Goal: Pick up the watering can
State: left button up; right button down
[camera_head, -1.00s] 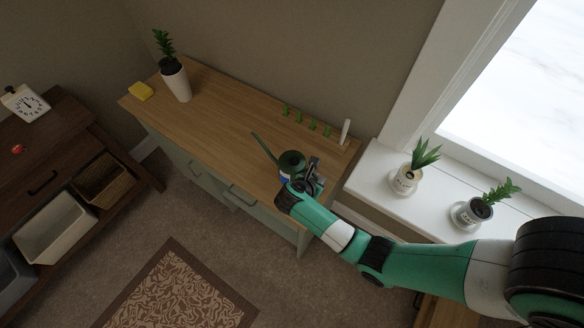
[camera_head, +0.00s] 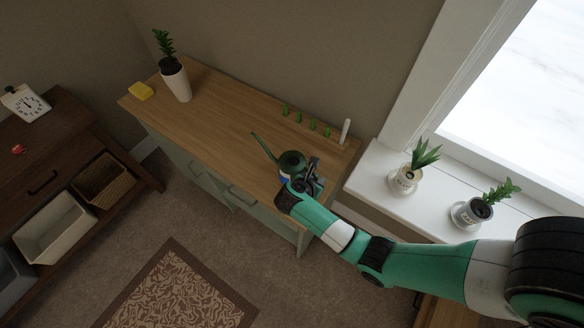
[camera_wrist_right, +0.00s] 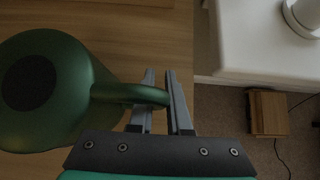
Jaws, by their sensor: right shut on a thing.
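The dark green watering can (camera_head: 291,162) is at the right end of the wooden cabinet top, its long spout pointing up and left. In the right wrist view the can (camera_wrist_right: 75,85) fills the left side, and its handle reaches between the fingers. My right gripper (camera_head: 312,172) is at the can's right side. In the right wrist view the gripper (camera_wrist_right: 160,100) is shut on the handle. I cannot tell whether the can's base touches the wood. My left gripper is not in view.
The cabinet top (camera_head: 225,120) holds a white potted plant (camera_head: 176,84), a yellow sponge (camera_head: 141,91), several small green items and a white upright object (camera_head: 345,131). Two potted plants stand on the white windowsill (camera_head: 377,168). A dark shelf (camera_head: 75,130) stands at left.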

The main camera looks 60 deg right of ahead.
jog(key=shift+r, duration=0.1)
dwell(0.3)
jog(key=shift+r+p, duration=0.35)
jog(key=shift+r, duration=0.2)
notch_tip(320, 180, up, 3)
jog(key=shift+f+p, duration=0.2)
jog(key=shift+p, duration=0.5)
jog(key=s+a+r+p, duration=0.7)
jog(key=a+r+p, duration=0.2)
jog(key=a+p, duration=0.1)
jog(key=shift+s+a, duration=0.35)
jog(key=shift+a, duration=0.5)
